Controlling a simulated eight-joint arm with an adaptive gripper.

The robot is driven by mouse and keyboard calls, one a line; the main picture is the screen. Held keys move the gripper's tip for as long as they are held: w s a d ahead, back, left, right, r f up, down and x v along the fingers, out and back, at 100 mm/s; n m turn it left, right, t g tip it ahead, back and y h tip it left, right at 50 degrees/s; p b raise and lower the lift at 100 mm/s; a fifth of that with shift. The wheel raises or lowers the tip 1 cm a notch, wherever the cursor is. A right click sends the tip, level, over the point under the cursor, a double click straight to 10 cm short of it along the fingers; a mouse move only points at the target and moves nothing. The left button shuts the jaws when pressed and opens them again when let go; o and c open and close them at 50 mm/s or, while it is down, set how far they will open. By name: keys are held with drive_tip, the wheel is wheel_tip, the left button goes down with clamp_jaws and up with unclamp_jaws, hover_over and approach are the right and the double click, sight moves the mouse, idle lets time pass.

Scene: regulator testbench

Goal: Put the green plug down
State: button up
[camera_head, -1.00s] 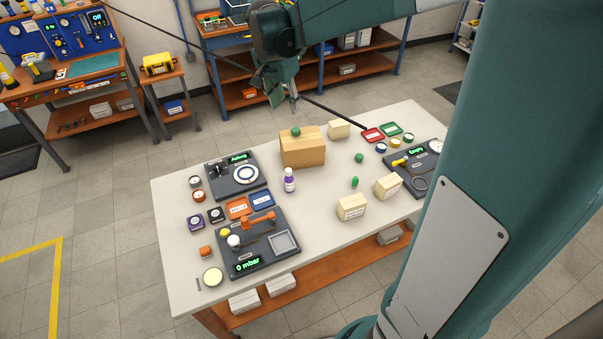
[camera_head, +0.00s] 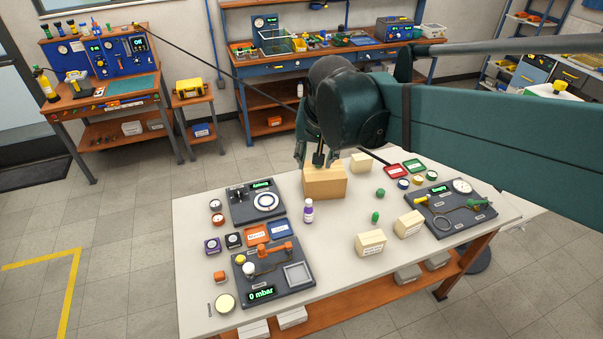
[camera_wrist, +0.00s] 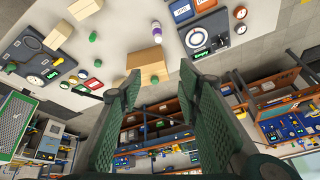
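My gripper (camera_head: 311,158) is at the top of the brown box (camera_head: 324,184) in the head view. In the wrist view my gripper (camera_wrist: 160,72) is open, its fingers wide apart with nothing held between them. A small green piece (camera_wrist: 155,79), which looks like the plug, sits on the brown box (camera_wrist: 146,62) between the fingertips, apart from both. My gripper hides it in the head view. Two other green pieces stand on the table: a round one (camera_head: 380,193) and a slimmer upright one (camera_head: 375,216). Frames do not settle which is the named plug.
Pale blocks (camera_head: 370,242) stand near the box. Red (camera_head: 395,171) and green (camera_head: 414,166) trays lie behind right. Testbench panels (camera_head: 272,273) sit at left, with another panel (camera_head: 450,207) at right.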

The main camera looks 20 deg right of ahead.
drive_tip(key=s+a+f+n+t, duration=0.1)
drive_tip(key=s+a+n, duration=0.1)
drive_tip(key=s, duration=0.5)
drive_tip(key=s+a+f+n+t+y, duration=0.1)
drive_tip(key=s+f+n, duration=0.1)
drive_tip(key=s, duration=0.4)
drive_tip(key=shift+s+a+f+n, duration=0.2)
drive_tip(key=shift+s+a+n, duration=0.15)
drive_tip(key=shift+n, duration=0.55)
drive_tip(key=shift+c, duration=0.4)
drive_tip(key=m+g+h+b, duration=0.4)
drive_tip(key=m+g+b, duration=0.4)
drive_tip(key=m, duration=1.4)
hover_over(375, 214)
drive_tip(key=w+a, duration=0.1)
drive_tip(key=a, duration=0.1)
wheel_tip(375, 214, down, 29)
drive_tip(key=shift+x, duration=1.15)
